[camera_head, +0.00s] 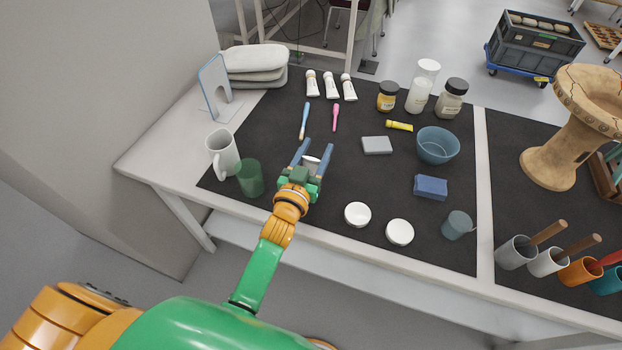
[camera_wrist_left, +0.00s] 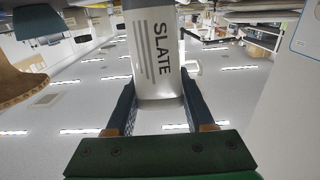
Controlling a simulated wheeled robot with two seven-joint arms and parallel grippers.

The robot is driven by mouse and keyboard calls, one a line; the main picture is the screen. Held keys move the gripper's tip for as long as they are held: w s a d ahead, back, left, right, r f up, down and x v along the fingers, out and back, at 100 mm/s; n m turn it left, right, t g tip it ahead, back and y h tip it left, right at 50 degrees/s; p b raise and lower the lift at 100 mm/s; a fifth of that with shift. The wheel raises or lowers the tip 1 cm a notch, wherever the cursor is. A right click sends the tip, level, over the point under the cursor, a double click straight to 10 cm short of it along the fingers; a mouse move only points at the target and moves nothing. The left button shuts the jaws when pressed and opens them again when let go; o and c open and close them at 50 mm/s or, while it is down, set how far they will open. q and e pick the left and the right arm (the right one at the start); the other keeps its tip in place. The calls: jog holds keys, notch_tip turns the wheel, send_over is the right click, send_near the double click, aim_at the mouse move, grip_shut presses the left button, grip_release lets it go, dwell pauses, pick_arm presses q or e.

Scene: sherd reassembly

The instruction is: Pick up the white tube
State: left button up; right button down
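My left gripper (camera_head: 313,156) is over the left part of the dark mat, its fingers pointing away from me. A white tube (camera_head: 311,161) sits between its fingers, mostly hidden in the head view. In the left wrist view the white tube (camera_wrist_left: 155,55) shows large, with "SLATE" printed on its label. The tube's far end is cut off by the frame. I cannot tell whether it touches the mat. My right gripper is in neither view.
A white mug (camera_head: 222,152) and green cup (camera_head: 250,178) are close on the left. Two white round lids (camera_head: 358,214) lie in front to the right. A grey block (camera_head: 377,145) and blue bowl (camera_head: 437,146) stand farther right.

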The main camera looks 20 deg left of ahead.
pick_arm(q)
grip_shut()
jog(key=shift+r, duration=0.1)
jog(key=s+r+p, duration=0.3)
jog(key=s+r, duration=0.9)
jog(key=s, duration=0.2)
jog(key=shift+a+r+p, duration=0.25)
jog(key=shift+r+p, duration=0.05)
jog(key=shift+r, duration=0.1)
jog(key=shift+w, duration=0.1)
